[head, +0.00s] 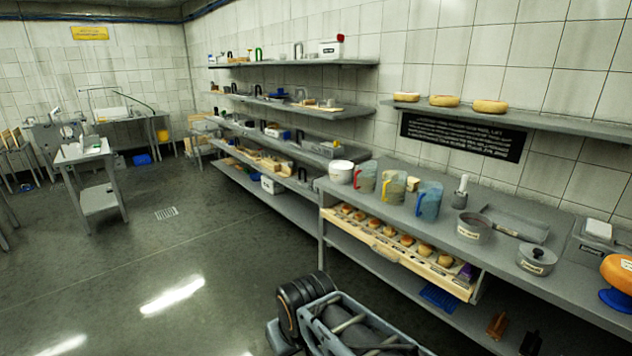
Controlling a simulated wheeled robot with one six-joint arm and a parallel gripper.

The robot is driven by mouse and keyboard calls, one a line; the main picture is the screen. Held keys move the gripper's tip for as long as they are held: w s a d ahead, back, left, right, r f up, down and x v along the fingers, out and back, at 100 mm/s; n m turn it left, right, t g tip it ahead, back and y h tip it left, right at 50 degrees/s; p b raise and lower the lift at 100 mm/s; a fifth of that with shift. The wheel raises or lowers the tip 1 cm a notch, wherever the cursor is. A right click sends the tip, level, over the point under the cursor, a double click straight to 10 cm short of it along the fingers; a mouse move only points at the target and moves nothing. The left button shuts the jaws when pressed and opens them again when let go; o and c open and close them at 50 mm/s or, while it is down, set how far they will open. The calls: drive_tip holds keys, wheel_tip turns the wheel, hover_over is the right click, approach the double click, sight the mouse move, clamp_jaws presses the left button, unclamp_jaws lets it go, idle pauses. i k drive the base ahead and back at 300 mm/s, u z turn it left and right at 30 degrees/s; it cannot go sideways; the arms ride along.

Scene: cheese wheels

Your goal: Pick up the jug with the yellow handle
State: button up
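Three clear jugs stand in a row on the grey worktop along the right wall in the head view. The middle one, the jug with the yellow handle (396,188), has its handle on its left side. It is upright, between the jug with the red handle (367,177) and a bluish jug (430,200). Parts of my arm show at the bottom middle, well apart from the jugs. My gripper's fingers cannot be made out in this view.
A white tub (341,172) stands left of the jugs, and a grey pot (474,229) stands to the right. A drawer of small cheeses (396,251) juts out below the worktop. A wall shelf (540,122) holds cheese wheels. The floor (200,265) at left is open.

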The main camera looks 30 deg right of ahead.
sight(395, 184)
drive_tip(key=i, duration=2.05)
drive_tip(key=z, duration=0.75)
drive_tip(key=i, duration=1.05)
drive_tip(key=z, duration=1.6)
drive_tip(key=i, duration=0.8)
drive_tip(key=z, duration=0.65)
